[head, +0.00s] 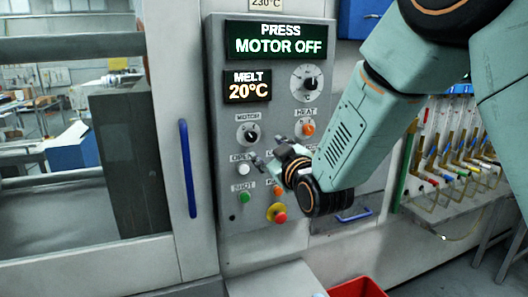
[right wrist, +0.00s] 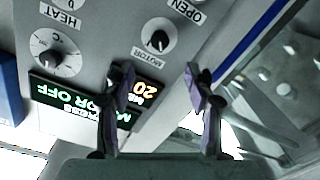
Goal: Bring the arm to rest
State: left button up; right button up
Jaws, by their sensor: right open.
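My right arm (head: 345,130) comes in from the upper right and reaches down across the control panel (head: 222,120). My right gripper (head: 264,152) is in front of the panel, close to the motor knob (head: 248,134) and the white open button (head: 243,168). Its fingers are apart with nothing between them. In the right wrist view the open gripper (right wrist: 157,82) faces the panel, and the motor knob (right wrist: 159,36) shows beyond the fingertips. Contact with the panel cannot be told. My left gripper is not in view.
Displays read "PRESS MOTOR OFF" (head: 279,40) and "MELT 20°C" (head: 247,87). A red stop button (head: 280,216) sits low on the panel. A blue handle (head: 187,168) is left. A rack of colored tools (head: 450,165) is right; a red bin (head: 357,288) is below.

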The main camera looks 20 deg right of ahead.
jog(key=s+f+m+g+b, duration=0.25)
jog(key=s+f, duration=0.35)
jog(key=f, duration=0.6)
jog(key=s+f+m+g+b, duration=0.15)
jog(key=s+f+g, duration=0.35)
jog(key=f, duration=0.6)
jog(key=s+f+m+g+b, duration=0.2)
jog(key=s+f, duration=0.5)
jog(key=f, duration=0.5)
jog(key=s+f+g+b, duration=0.4)
jog(key=s+f, duration=0.7)
jog(key=s, duration=0.2)
jog(key=s+f+g+h+b, duration=0.1)
jog(key=s+f+g+b, duration=0.3)
jog(key=s+f, duration=0.8)
jog(key=s, duration=0.2)
jog(key=shift+s+d+m+b, duration=0.15)
jog(key=shift+s+m+b, duration=0.15)
jog(key=shift+r, duration=0.1)
jog(key=shift+c, duration=0.2)
jog(key=c, duration=0.3)
jog(key=shift+d, duration=0.1)
